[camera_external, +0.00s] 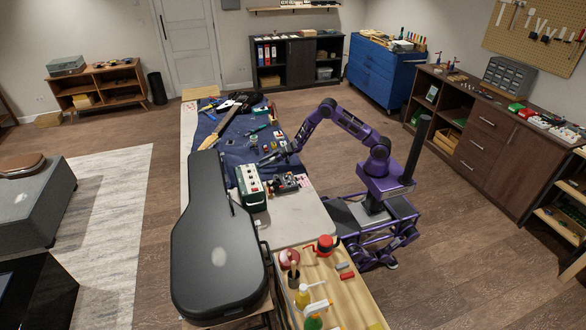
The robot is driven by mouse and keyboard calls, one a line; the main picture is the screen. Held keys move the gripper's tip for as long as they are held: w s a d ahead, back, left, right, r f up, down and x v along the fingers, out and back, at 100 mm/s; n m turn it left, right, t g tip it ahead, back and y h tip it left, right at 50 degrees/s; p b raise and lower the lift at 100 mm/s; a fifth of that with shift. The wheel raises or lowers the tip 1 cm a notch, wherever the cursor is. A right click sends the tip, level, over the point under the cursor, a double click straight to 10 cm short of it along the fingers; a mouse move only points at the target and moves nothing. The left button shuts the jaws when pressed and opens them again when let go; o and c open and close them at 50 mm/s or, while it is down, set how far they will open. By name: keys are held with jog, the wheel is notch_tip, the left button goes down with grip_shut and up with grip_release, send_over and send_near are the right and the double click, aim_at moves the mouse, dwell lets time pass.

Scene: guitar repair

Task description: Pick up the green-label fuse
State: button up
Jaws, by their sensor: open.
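My gripper (268,159) is open and reaches from the right, low over the dark blue cloth (222,140) on the workbench. Several small jar-like items (253,141) stand on the cloth just beyond and left of the fingers. The green-label fuse cannot be made out at this size; it may be among the small things near the gripper or hidden by it. I see nothing clearly held between the fingers.
A black guitar case (212,240) lies along the bench's left side. A green-and-white box (250,187) and a dark device (284,183) stand nearer the camera than the gripper.

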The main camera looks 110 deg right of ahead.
jog(key=x, duration=0.4)
jog(key=shift+w+r, duration=0.2)
grip_shut()
